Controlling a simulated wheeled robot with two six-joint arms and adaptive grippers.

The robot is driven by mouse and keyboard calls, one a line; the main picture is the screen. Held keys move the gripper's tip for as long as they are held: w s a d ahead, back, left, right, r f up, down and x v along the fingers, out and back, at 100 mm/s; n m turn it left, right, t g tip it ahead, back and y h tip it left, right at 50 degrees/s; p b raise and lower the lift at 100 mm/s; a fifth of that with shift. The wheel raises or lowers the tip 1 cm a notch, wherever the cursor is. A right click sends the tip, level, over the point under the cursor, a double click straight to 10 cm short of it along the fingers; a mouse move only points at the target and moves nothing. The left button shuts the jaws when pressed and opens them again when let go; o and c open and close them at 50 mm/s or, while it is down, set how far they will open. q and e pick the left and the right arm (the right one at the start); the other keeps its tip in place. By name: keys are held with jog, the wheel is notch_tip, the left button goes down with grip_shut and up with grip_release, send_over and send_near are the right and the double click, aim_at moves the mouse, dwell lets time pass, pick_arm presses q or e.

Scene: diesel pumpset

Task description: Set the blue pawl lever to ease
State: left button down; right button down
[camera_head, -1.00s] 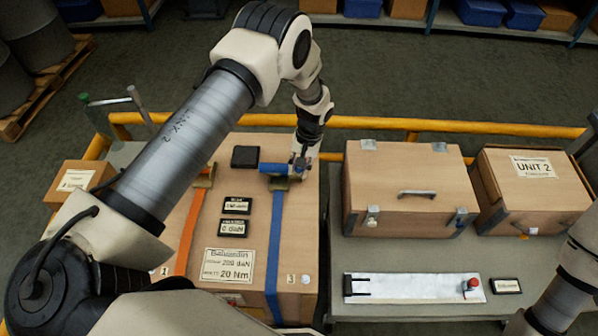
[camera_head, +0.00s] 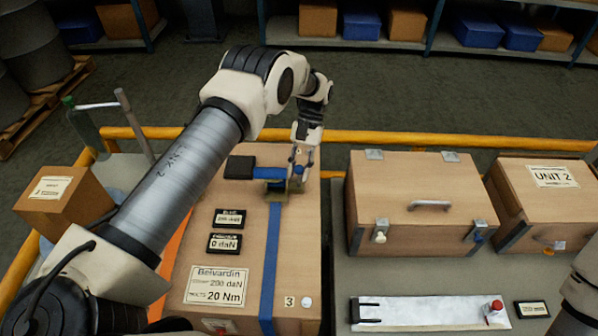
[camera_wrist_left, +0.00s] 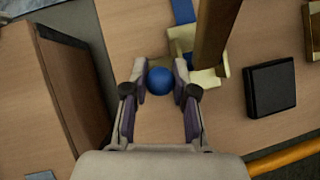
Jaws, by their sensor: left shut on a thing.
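The blue strap (camera_head: 271,250) runs over the wooden crate (camera_head: 190,245) to a brass-coloured ratchet (camera_head: 296,186), with a blue part (camera_head: 266,172) on its left in the head view. My left gripper (camera_head: 300,165) is at the ratchet. In the left wrist view, a round blue knob (camera_wrist_left: 160,80) sits between my left fingertips, which are shut on it. The brass ratchet (camera_wrist_left: 205,76) and a brown bar (camera_wrist_left: 213,30) are just beside it. How the knob joins the lever is hidden. My right gripper is out of view.
A black block (camera_head: 240,167) lies left of the ratchet. Cards (camera_head: 225,244) lie on the crate. A wooden chest (camera_head: 415,205) stands close on the right. A yellow rail (camera_head: 400,138) runs behind. An orange strap (camera_head: 172,255) is partly behind my arm.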

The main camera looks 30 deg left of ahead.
pick_arm(q)
jog(key=shift+f, duration=0.1)
jog(key=c, duration=0.9)
grip_release()
jog(key=v, duration=0.7)
jog(key=shift+w, duration=0.2)
